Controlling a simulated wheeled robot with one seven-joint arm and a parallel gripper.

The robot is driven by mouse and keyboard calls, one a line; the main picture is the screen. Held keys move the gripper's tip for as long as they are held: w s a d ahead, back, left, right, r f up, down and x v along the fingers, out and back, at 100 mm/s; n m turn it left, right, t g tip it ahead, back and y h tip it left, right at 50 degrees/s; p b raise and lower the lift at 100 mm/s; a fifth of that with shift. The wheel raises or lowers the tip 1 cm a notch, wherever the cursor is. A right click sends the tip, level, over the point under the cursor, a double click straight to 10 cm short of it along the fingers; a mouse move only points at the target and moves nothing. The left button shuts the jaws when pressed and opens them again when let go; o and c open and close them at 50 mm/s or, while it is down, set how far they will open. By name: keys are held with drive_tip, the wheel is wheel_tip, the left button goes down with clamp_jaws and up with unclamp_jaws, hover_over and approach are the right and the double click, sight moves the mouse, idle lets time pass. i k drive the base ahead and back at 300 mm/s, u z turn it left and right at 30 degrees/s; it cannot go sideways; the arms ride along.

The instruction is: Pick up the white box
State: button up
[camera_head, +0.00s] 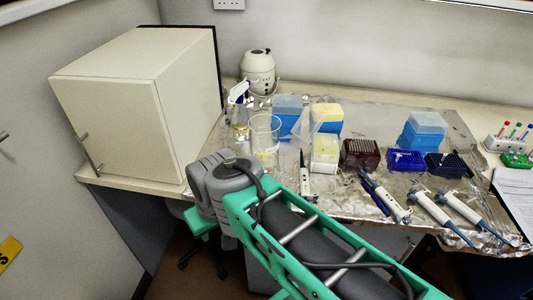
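A small white box with a pale yellow top (325,154) stands upright on the foil-covered bench, near the middle of the picture. It is the best match for the white box. A large cream cabinet (130,100) at the left is also box-shaped and pale. My arm, grey and green, reaches in from the bottom right, in front of the bench edge. Its grey end part lies left of and nearer than the small white box, apart from it in the picture. My gripper's fingers do not show.
A glass beaker (265,140), a spray bottle (239,115) and blue boxes (287,120) stand left of and behind the white box. A brown rack (360,154), blue racks (405,160) and several pipettes (385,195) crowd the right.

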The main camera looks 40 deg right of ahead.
sight(319, 168)
drive_tip(key=u, duration=0.4)
drive_tip(key=k, duration=0.8)
drive_tip(key=z, duration=1.4)
drive_tip(key=i, duration=0.5)
drive_tip(key=z, duration=0.05)
drive_tip(key=k, duration=0.5)
drive_tip(key=u, duration=1.45)
drive_tip(key=i, duration=0.8)
drive_tip(key=z, duration=1.95)
